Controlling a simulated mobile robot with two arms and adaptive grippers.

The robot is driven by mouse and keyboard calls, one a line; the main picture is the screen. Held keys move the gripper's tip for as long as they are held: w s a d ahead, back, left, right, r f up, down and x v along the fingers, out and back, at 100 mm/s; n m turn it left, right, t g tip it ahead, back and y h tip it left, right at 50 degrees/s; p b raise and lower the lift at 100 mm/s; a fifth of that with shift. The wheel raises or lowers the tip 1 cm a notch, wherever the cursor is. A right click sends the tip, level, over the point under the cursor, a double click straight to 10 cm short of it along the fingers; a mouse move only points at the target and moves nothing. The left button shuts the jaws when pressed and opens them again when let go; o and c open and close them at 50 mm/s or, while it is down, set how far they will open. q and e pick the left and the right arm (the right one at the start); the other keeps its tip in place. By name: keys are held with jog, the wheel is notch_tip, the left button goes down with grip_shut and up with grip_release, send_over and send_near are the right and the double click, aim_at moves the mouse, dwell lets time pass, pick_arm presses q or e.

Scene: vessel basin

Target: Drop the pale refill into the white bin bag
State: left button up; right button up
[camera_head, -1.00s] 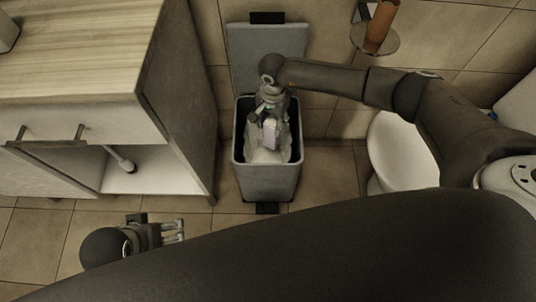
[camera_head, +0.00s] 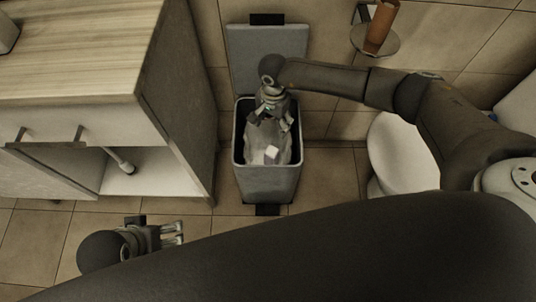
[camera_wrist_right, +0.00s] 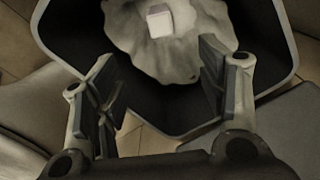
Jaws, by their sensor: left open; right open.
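The pale refill (camera_head: 271,152) is a small whitish block inside the white bin bag (camera_head: 281,158), which lines the grey bin (camera_head: 268,182). In the right wrist view the refill (camera_wrist_right: 159,20) lies on or just above the crumpled bag (camera_wrist_right: 187,50); I cannot tell whether it touches it. My right gripper (camera_head: 270,122) is over the bin opening, open and empty, with the refill apart from its fingers. The fingers (camera_wrist_right: 160,95) are spread wide in the right wrist view. My left gripper (camera_head: 178,233) is open and empty above the floor at lower left.
The bin's lid (camera_head: 268,60) stands raised against the tiled wall. A wooden-topped cabinet (camera_head: 80,50) with an open lower compartment stands left of the bin. A white toilet (camera_head: 392,150) is on the right, and a paper holder (camera_head: 375,40) is on the wall above.

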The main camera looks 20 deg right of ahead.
notch_tip(320, 180, up, 11)
jog(key=shift+r, duration=0.2)
dwell(0.6)
